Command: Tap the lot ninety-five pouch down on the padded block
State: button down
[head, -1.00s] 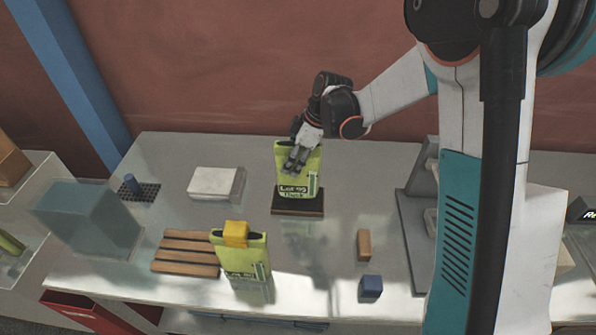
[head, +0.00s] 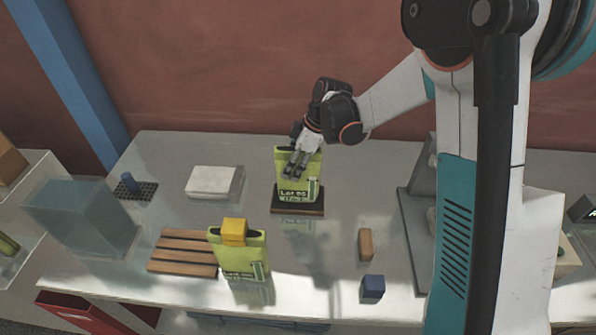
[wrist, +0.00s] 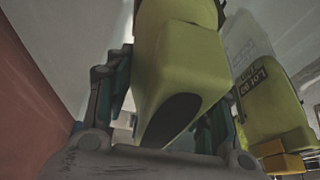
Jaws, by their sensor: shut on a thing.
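The green pouch labelled "Lot 95" (head: 299,187) stands upright over a low dark block with a brown front edge (head: 297,210), near the middle of the table. Its bottom appears to rest on the block. My gripper (head: 297,164) is shut on the pouch's upper part from behind and above. In the wrist view the held pouch (wrist: 182,65) fills the middle between my fingers, and its label is hidden. A second green pouch (head: 240,262) stands nearer the front with a yellow block (head: 235,232) at its top; its label reads like "Lot 90" in the wrist view (wrist: 270,105).
A wooden slatted rack (head: 183,252) is left of the front pouch. A pale block (head: 214,182), a clear box (head: 88,220) and a dark grid (head: 140,191) lie further left. A brown block (head: 365,244) and a blue cube (head: 372,287) are at the right. A grey stand (head: 418,215) is beyond them.

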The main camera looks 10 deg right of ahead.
jog(key=shift+r, duration=0.1)
jog(key=shift+r+p, duration=0.75)
jog(key=shift+r, duration=0.6)
